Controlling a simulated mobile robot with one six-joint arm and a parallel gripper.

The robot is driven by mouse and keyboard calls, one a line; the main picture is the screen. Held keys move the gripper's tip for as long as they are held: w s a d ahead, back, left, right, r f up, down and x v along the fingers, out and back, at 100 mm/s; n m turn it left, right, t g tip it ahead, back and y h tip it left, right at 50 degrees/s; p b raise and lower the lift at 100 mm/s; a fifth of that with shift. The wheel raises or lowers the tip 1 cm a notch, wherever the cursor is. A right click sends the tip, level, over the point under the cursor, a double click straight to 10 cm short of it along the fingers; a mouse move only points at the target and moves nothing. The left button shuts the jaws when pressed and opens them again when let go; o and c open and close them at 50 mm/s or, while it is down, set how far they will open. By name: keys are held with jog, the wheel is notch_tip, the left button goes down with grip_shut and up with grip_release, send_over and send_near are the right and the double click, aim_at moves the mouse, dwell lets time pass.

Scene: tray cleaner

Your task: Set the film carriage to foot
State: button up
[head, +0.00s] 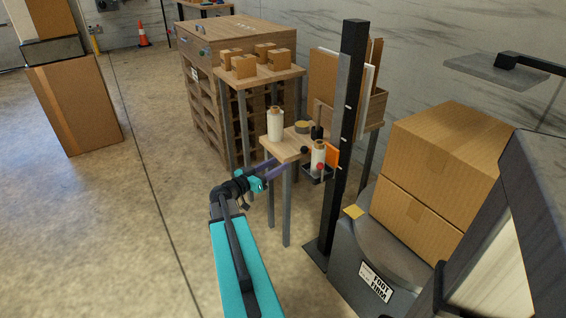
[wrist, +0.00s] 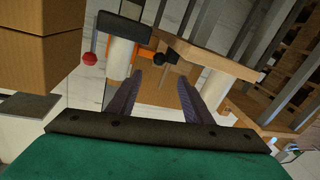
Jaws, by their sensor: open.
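The film carriage (head: 314,178) is a small dark bracket on the black mast (head: 351,75), holding a white film roll (head: 318,158). It sits low on the mast, near the lowest visible white tick. A red knob (head: 320,167) and a black knob (head: 304,150) are on it. In the wrist view the carriage (wrist: 118,27) appears upside down, with the red knob (wrist: 90,59) left and the black knob (wrist: 158,59) right. My gripper (head: 276,166) is open and empty, left of the carriage and apart from it. Its fingers (wrist: 160,85) point towards the carriage.
A small table (head: 285,148) with a spare white roll (head: 275,124) stands beside my gripper. Behind it are a bench with small boxes (head: 292,70) and a wooden crate (head: 225,32). Stacked cartons (head: 440,150) sit right of the mast. The floor at left is mostly clear.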

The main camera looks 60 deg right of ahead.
jog(key=shift+w+a, duration=0.2)
jog(key=shift+a, duration=0.35)
